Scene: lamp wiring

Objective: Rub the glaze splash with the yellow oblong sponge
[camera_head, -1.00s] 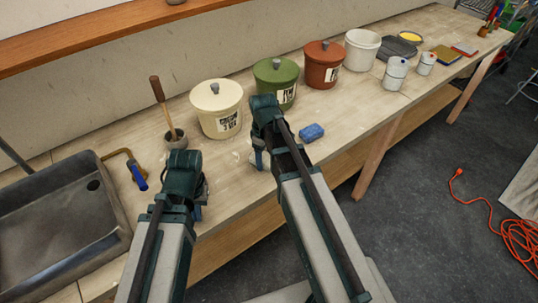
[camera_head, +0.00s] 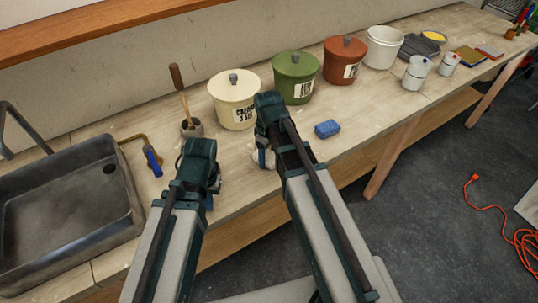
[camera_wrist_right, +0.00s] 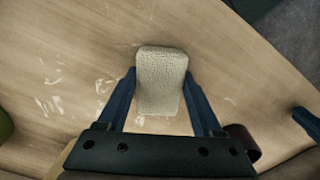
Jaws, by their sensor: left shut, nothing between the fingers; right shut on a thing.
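My right gripper (camera_wrist_right: 160,100) is shut on a pale cream-beige oblong block (camera_wrist_right: 161,78) with a grainy, sponge-like surface. It looks more beige than yellow. In the head view the right gripper (camera_head: 264,158) is low over the bench, and the block shows as a small pale patch beside it. Whether the block touches the bench is unclear. White smears (camera_wrist_right: 50,105), which look like the glaze splash, lie on the wood left of the block in the right wrist view. My left gripper (camera_head: 209,197) is shut and empty near the bench's front edge, its fingers partly hidden by its arm.
A blue sponge (camera_head: 327,128) lies right of my right gripper. Cream (camera_head: 234,100), green (camera_head: 296,77) and red-brown (camera_head: 344,61) lidded pots stand behind. A mortar with a wooden-handled tool (camera_head: 191,128), a blue-handled tool (camera_head: 153,161) and a sink (camera_head: 65,215) are left.

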